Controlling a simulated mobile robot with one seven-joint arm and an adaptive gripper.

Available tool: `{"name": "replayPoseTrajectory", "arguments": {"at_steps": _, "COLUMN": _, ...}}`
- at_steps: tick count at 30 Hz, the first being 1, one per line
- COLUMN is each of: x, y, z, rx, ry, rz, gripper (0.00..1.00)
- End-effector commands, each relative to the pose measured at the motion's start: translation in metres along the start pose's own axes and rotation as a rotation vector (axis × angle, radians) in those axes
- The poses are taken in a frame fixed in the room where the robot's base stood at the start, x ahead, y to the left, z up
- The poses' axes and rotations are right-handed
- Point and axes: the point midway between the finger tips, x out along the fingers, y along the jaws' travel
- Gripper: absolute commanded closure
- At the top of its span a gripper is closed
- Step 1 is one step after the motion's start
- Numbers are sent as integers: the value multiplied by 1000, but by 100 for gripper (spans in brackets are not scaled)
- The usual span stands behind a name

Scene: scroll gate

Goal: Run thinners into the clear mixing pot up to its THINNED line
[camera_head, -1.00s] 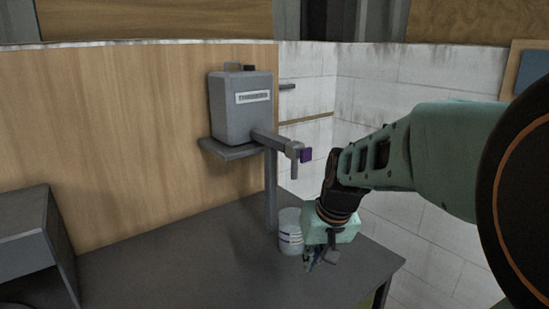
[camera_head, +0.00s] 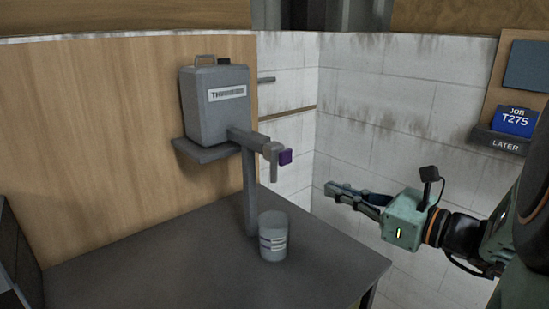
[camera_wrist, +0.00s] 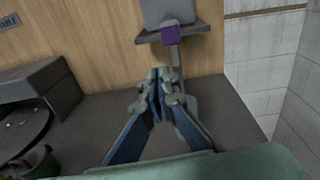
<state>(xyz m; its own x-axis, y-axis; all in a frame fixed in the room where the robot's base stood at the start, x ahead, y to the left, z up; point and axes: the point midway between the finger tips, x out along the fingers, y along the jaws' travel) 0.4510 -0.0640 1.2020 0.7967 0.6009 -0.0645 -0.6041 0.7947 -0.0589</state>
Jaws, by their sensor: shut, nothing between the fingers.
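The grey thinners can (camera_head: 205,118) sits on a wall shelf, its label partly readable. An arm runs from it to a tap with a purple knob (camera_head: 285,157) and a down-pointing spout (camera_head: 273,173). The clear mixing pot (camera_head: 273,247) stands upright on the bench, below the spout in the head view. Its side carries a pale marked band; I cannot read the THINNED line or tell any liquid level. My gripper (camera_head: 328,190) is shut and empty, right of the tap and apart from it. In the wrist view the fingers (camera_wrist: 158,78) point toward the purple knob (camera_wrist: 172,33).
The grey bench (camera_head: 160,265) is clear around the pot. A post (camera_head: 249,195) rises beside the pot. A dark box (camera_wrist: 40,95) stands at the bench's left. A board on the right holds a blue JOB T275 card (camera_head: 515,121) above a LATER holder (camera_head: 500,141).

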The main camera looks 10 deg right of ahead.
Motion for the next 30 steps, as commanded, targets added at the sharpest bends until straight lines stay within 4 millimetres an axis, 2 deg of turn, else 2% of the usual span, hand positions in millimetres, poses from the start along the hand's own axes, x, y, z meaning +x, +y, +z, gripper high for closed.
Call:
{"name": "replayPoseTrajectory", "arguments": {"at_steps": 5, "x": -10, "y": -14, "z": 13, "rx": 63, "ry": -63, "rz": -58, "gripper": 100}}
{"name": "replayPoseTrajectory", "arguments": {"at_steps": 17, "x": -6, "y": -15, "z": 14, "rx": 63, "ry": -64, "rz": -58, "gripper": 100}}
{"name": "replayPoseTrajectory", "arguments": {"at_steps": 23, "x": 22, "y": -15, "z": 16, "rx": 62, "ry": -63, "rz": -54, "gripper": 100}}
{"name": "replayPoseTrajectory", "arguments": {"at_steps": 30, "x": 74, "y": -18, "z": 19, "rx": 63, "ry": -63, "rz": -54, "gripper": 100}}
